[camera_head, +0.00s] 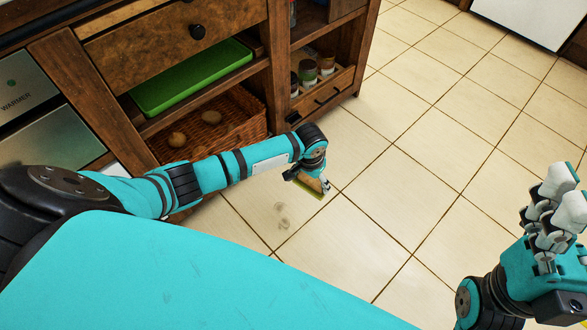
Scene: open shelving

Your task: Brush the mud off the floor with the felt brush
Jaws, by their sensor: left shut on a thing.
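My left gripper (316,180) reaches out low over the floor at the centre, and it is shut on the felt brush (309,189). The brush shows as a small tan block with a yellow-green lower edge, partly hidden by the gripper. A faint grey-brown mud mark (282,210) lies on the pale floor tiles, just left of and nearer than the brush. Whether the brush touches the floor is hard to tell. My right gripper (556,205) is at the lower right, its grey-white fingers pointing up, away from the mud; its opening is unclear.
Wooden open shelving (275,85) stands at the upper left, close to my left arm. It holds a green tray (190,78), a wicker basket (225,125) with round items, and several jars (308,72). Tiled floor (440,130) to the right is clear.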

